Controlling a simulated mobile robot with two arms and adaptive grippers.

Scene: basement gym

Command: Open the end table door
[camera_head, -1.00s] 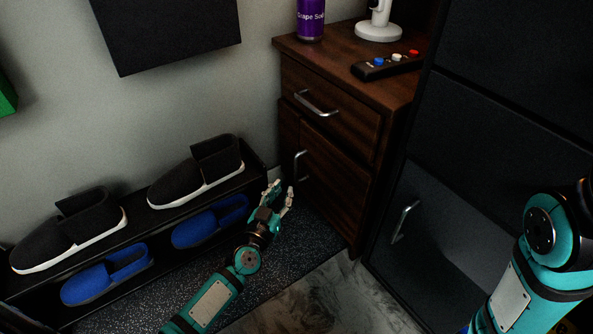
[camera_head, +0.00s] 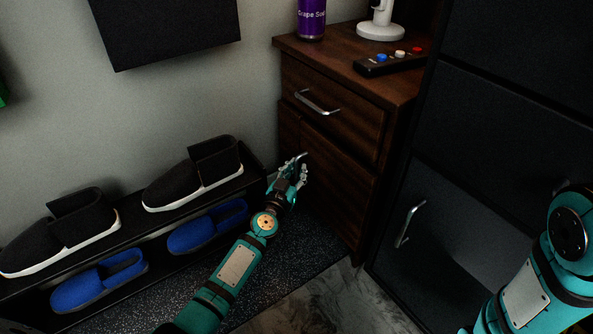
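The dark wood end table (camera_head: 300,43) stands at the back centre, with a drawer above and a door (camera_head: 338,190) below. The door looks closed. Its metal handle (camera_head: 303,154) is mostly hidden behind my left gripper (camera_head: 294,169), and only its top end shows. My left gripper is at the handle, with its fingers close to it or around it. I cannot tell whether the fingers touch or grip it. My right arm (camera_head: 530,293) shows at the lower right, but its gripper is out of view.
A shoe rack (camera_head: 205,210) with black shoes and blue slippers stands left of the table. A dark cabinet (camera_head: 450,225) with a metal handle (camera_head: 409,222) stands close on the right. Floor in front is clear.

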